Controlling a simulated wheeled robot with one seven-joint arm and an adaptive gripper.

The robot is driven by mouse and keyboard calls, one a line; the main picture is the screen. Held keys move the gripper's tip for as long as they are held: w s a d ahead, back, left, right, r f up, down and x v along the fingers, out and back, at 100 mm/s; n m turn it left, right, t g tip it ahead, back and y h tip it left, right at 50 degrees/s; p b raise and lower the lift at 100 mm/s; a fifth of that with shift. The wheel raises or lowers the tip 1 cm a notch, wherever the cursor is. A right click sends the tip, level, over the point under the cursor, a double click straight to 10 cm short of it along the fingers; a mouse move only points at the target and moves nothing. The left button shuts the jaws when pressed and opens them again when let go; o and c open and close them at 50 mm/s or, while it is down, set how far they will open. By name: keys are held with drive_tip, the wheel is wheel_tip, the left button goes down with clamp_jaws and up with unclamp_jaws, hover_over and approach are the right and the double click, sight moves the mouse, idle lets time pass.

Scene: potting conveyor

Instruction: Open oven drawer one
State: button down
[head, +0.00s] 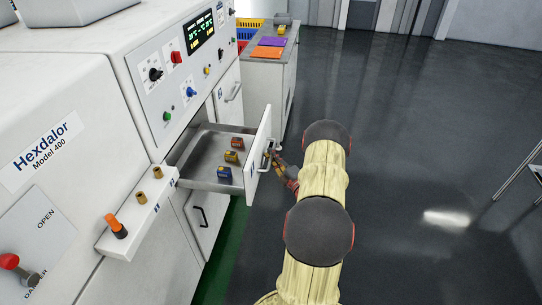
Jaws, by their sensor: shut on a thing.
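An oven drawer (196,182) in the white oven machine stands pulled out to the right, with its white front panel (259,150) clear of the machine. Three small blocks lie inside it: a red one (237,142), a yellow one (231,157) and a blue one (224,173). My gripper (271,155) is at the outer side of the front panel, shut on the drawer handle (268,160). My arm comes in from the bottom and partly covers the gripper, so its fingers show only small.
A control panel (180,75) with knobs and a display is above the drawer. A ledge (135,222) with pegs juts out in front. A side bench (262,68) carries purple and orange sheets. The dark floor (410,150) at right is open; a metal frame (520,168) stands at the right edge.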

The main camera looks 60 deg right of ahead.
drive_tip(key=c, duration=2.2)
unclamp_jaws()
drive_tip(key=shift+s, duration=0.15)
drive_tip(key=v, duration=1.1)
drive_tip(key=shift+s+a, duration=0.2)
drive_tip(key=shift+s, duration=0.15)
drive_tip(key=shift+f, duration=0.1)
